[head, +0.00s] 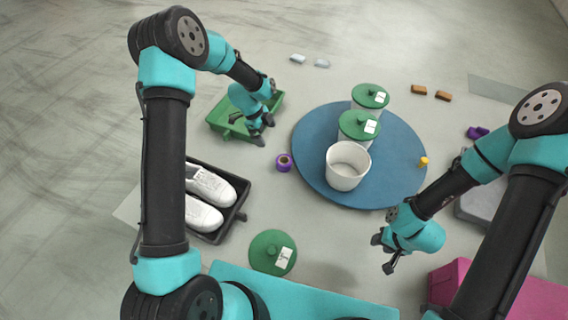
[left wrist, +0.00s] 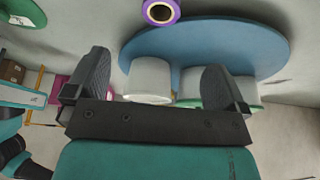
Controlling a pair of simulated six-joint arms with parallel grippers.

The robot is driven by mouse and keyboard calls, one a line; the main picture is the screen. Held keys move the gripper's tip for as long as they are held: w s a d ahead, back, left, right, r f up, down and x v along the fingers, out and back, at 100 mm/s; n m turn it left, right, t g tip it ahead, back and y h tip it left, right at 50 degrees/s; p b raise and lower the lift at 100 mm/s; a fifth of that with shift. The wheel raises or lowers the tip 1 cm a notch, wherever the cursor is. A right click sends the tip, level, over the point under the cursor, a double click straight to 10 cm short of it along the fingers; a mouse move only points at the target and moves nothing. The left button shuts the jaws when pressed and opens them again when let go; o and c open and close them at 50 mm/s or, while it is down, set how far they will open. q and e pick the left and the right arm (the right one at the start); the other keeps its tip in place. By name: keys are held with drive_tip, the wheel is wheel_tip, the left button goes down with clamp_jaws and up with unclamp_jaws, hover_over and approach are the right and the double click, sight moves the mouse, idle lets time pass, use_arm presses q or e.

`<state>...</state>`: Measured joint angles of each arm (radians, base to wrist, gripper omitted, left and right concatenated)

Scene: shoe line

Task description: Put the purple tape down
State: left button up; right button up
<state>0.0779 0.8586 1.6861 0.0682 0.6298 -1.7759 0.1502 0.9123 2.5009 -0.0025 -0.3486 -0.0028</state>
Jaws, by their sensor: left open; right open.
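The purple tape (head: 284,162) is a small purple roll with a brown core. It lies on the floor just left of the round blue mat, touching no gripper. It also shows at the top of the left wrist view (left wrist: 161,12). My left gripper (head: 258,134) is open and empty, over the front right edge of the green tray, up and left of the tape. In the left wrist view its two fingers (left wrist: 150,85) are wide apart with nothing between them. My right gripper (head: 383,255) is open and empty, at the lower right, below the blue mat.
The round blue mat (head: 311,172) carries a white open tub (head: 348,168), two tubs with green lids (head: 359,124) and a yellow piece (head: 423,162). A green tray (head: 222,117), a black tray with white shoes (head: 236,217) and a loose green lid (head: 272,252) stand around the tape.

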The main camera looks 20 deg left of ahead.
use_arm(q)
hover_over(283, 161)
drive_tip(key=s+a, duration=0.2)
wheel_tip(283, 161, down, 10)
drive_tip(key=shift+f, duration=0.15)
drive_tip(key=shift+d+f, duration=0.15)
drive_tip(key=shift+f, duration=0.35)
drive_tip(key=shift+w+x, duration=0.1)
drive_tip(key=shift+x, duration=1.2)
drive_tip(key=shift+w+x, duration=0.15)
drive_tip(key=shift+x, duration=1.2)
drive_tip(key=c, duration=1.1)
